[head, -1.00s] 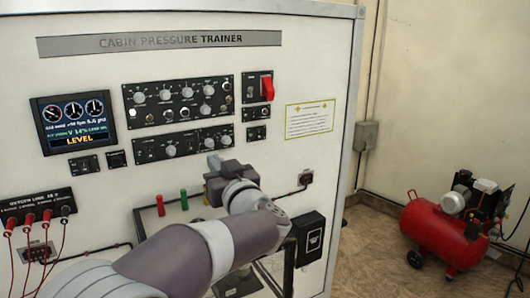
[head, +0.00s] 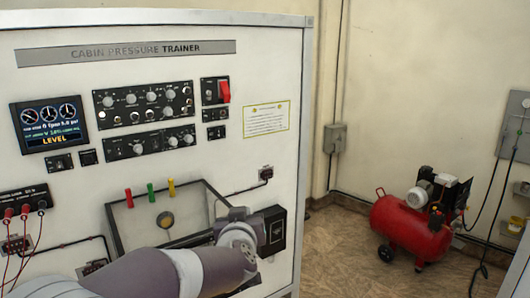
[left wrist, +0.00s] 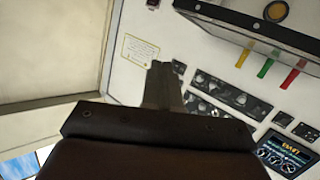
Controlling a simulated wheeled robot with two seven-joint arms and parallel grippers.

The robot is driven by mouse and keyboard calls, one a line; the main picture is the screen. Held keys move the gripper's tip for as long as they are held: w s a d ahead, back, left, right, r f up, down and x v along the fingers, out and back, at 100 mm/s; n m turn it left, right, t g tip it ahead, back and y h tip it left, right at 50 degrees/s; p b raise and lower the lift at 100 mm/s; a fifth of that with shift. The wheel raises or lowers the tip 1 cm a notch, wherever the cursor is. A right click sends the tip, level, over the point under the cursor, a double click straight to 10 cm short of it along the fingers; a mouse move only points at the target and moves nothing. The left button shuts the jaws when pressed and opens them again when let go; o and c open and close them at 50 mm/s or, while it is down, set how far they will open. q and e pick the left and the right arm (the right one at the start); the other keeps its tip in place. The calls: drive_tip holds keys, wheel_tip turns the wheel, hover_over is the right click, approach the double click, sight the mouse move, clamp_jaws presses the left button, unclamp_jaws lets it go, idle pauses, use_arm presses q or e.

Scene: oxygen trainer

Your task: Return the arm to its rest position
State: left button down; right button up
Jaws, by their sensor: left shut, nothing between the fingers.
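My left arm comes in from the bottom left of the head view. Its left gripper (head: 234,218) is in front of the lower right part of the white cabin pressure trainer panel (head: 262,60), beside a black box (head: 274,230). In the left wrist view the left gripper (left wrist: 162,80) is shut and empty, with the panel beyond it. I cannot tell from the head view how far it is from the panel. My right gripper is not in view.
The panel carries a display (head: 48,124), knob rows, a red switch cover (head: 224,91), and red, green and yellow levers (head: 150,190) above a framed recess. Red plugs with cables (head: 24,209) are at left. A red compressor (head: 410,228) stands on the floor at right.

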use_arm(q)
drive_tip(key=s+f+m+g+h+b, duration=0.1)
drive_tip(key=s+f+g, duration=0.2)
drive_tip(key=s+f, duration=0.35)
drive_tip(key=s+f+m+g+h+b, duration=0.1)
drive_tip(key=s+f+g, duration=0.25)
drive_tip(key=f, duration=0.55)
drive_tip(key=s+a+f+g+y+b, duration=0.1)
drive_tip(key=s+a+f+g+b, duration=0.1)
drive_tip(key=s+a+f+g, duration=0.2)
drive_tip(key=s+a+f+g+y+b, duration=0.1)
drive_tip(key=s+a+f+g+b, duration=0.1)
drive_tip(key=s+a+f, duration=0.7)
drive_tip(key=s+f+g, duration=0.1)
drive_tip(key=s, duration=0.5)
drive_tip(key=shift+a+f+n+g+y, duration=0.3)
drive_tip(key=shift+a+f+g, duration=0.05)
drive_tip(key=shift+a+f, duration=0.05)
